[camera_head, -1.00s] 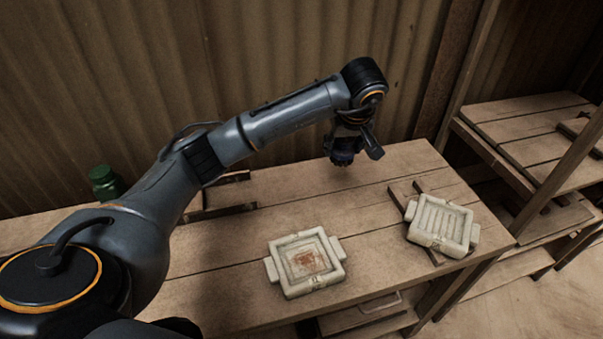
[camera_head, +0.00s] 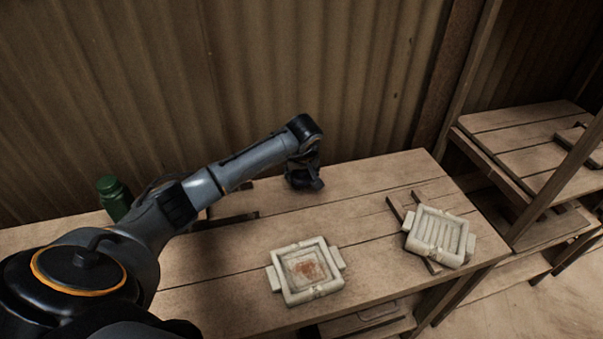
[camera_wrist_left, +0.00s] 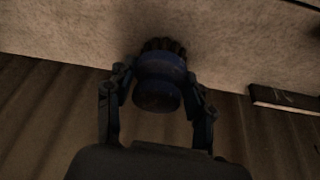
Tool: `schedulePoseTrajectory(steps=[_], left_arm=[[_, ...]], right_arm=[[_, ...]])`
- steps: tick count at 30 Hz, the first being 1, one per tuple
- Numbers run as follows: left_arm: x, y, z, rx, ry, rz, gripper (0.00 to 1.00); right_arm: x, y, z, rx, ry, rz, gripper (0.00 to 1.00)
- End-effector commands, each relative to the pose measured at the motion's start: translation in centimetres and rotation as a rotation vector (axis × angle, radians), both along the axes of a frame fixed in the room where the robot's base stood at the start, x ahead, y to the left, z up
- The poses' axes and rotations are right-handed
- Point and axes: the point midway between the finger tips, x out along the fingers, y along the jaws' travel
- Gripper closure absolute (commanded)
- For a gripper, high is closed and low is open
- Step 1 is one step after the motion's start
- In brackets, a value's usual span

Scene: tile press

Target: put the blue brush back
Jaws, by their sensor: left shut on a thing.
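My left gripper (camera_head: 304,184) is low over the back part of the wooden table in the head view. In the left wrist view my left gripper (camera_wrist_left: 158,95) is shut on the blue brush (camera_wrist_left: 158,80), with a finger on each side of its round body. The brush's dark bristles point at the table top, and I cannot tell whether they touch it. In the head view the brush is hard to make out against the dark gripper. My right gripper is not in view.
A pale square mould (camera_head: 305,272) with a reddish-brown patch lies at the table's front. A ribbed pale mould (camera_head: 440,236) sits on dark strips at the right. A green jar (camera_head: 114,198) stands at the back left. The wooden table (camera_head: 370,190) is clear around the gripper.

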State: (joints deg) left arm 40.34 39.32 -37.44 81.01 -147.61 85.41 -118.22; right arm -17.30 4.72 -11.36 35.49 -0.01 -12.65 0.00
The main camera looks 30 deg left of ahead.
Motion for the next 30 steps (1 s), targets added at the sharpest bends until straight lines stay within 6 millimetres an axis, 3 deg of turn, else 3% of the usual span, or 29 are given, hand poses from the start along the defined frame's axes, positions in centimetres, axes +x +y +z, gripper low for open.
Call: schedulePoseTrajectory(steps=[11, 12, 15, 25, 30], left_arm=[[0.1, 0.0, -0.7, 0.001, -0.003, -0.001, 0.72], [0.1, 0.0, -0.7, 0.001, -0.003, -0.001, 0.45], [0.1, 0.0, -0.6, 0.000, -0.003, -0.001, 0.25], [0.0, 0.0, -0.5, -0.001, -0.002, -0.001, 0.24], [-0.2, -0.2, 0.8, 0.002, -0.006, -0.002, 0.24]], right_arm=[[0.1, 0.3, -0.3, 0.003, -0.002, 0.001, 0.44], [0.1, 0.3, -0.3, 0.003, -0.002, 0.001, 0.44], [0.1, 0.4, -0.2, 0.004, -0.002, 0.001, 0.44], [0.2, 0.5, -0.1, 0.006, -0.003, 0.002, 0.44], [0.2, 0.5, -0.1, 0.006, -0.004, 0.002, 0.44]])
